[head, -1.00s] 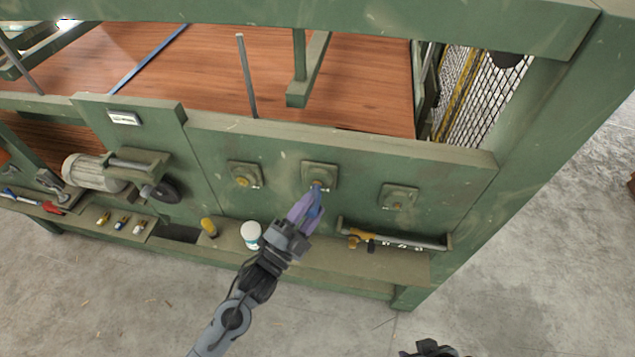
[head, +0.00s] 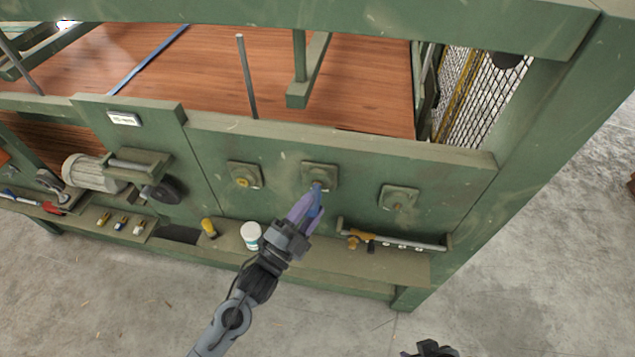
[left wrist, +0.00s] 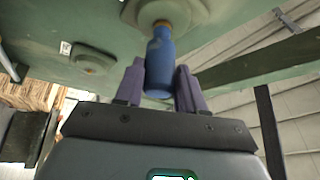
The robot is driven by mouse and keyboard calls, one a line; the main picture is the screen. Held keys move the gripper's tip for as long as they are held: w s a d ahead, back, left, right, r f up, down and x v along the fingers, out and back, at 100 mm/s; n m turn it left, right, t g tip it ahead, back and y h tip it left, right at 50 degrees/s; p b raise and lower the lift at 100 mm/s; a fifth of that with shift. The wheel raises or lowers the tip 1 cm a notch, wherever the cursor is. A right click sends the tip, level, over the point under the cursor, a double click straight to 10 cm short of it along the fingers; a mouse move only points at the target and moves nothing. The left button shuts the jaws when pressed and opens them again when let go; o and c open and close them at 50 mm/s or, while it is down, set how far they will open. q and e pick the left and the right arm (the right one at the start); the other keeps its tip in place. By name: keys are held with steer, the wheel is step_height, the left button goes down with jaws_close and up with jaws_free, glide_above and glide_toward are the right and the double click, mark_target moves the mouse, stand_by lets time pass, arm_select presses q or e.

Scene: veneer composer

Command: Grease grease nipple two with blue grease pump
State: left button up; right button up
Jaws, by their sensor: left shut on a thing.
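My left gripper (head: 307,212) is shut on the blue grease pump, a small blue bottle shape. In the left wrist view the blue grease pump (left wrist: 159,62) sits between the two purple fingers (left wrist: 160,88). Its tip is at the middle green square plate (head: 320,176), over a brass-coloured fitting (left wrist: 162,24); the nipple itself is hidden behind the pump. Whether the tip is fully seated I cannot tell. A left plate (head: 245,175) and a right plate (head: 399,197) carry similar nipples. My right gripper (head: 430,349) shows only in part at the bottom edge.
A ledge below the plates holds a yellow pump (head: 208,227), a white jar (head: 251,235) and a long grey-and-yellow tool (head: 390,241). A motor (head: 95,172) and small bottles (head: 121,222) are at the left. The concrete floor in front is clear.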

arm_select(q)
steer(key=shift+s, duration=0.3)
steer(key=shift+s+a+p, duration=0.2)
steer(key=shift+s+p, duration=0.25)
steer(key=shift+s, duration=0.15)
stand_by(0.4)
steer(key=shift+w, duration=0.3)
steer(key=shift+d+r, duration=0.1)
stand_by(0.6)
steer(key=shift+w, duration=0.1)
stand_by(0.5)
steer(key=shift+w+d, duration=0.1)
steer(key=shift+w, duration=0.4)
steer(key=shift+s, duration=0.3)
stand_by(0.4)
